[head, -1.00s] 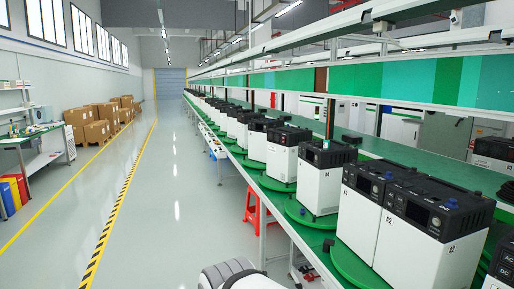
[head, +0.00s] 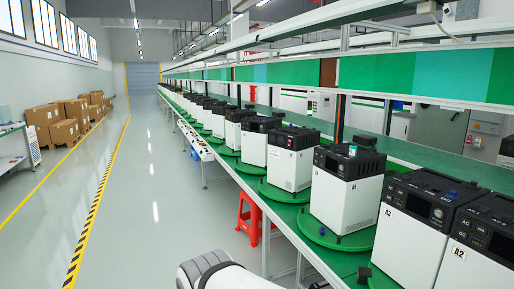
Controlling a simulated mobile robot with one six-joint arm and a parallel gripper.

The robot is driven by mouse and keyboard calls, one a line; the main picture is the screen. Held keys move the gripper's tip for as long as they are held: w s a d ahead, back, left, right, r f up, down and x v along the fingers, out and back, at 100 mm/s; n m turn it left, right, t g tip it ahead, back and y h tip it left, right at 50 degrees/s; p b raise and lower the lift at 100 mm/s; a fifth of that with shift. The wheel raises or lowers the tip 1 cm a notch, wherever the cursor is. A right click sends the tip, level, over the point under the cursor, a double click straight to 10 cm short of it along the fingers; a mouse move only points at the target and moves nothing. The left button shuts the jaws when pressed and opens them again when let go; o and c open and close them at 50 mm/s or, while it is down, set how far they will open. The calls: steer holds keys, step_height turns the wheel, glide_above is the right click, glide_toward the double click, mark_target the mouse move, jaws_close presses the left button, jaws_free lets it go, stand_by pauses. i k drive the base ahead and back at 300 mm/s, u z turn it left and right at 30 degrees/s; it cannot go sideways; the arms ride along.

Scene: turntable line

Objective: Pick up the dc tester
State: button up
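I cannot make out a dc tester for certain. A small green-topped item (head: 352,150) sits on top of a white and black power unit (head: 341,200) on a green turntable. A small blue piece (head: 323,230) lies on that turntable beside the unit, and a small dark block (head: 363,272) is at the near edge below it. A blue knob-like piece (head: 451,195) shows on the unit marked A3 (head: 410,238). My gripper is out of view; only a white part of my own body shows at the bottom.
A long green workbench with turntables (head: 296,195) and several power units runs away on the right, under overhead shelving (head: 300,70). A red stool (head: 249,218) stands beneath it. The grey aisle floor (head: 150,220) is clear. Cardboard boxes (head: 62,132) stand at the left.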

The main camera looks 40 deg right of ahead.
mark_target(352, 152)
steer(key=u, duration=0.05)
steer(key=i, duration=1.7)
steer(key=z, duration=2.7)
steer(key=i, duration=0.95)
steer(key=z, duration=0.1)
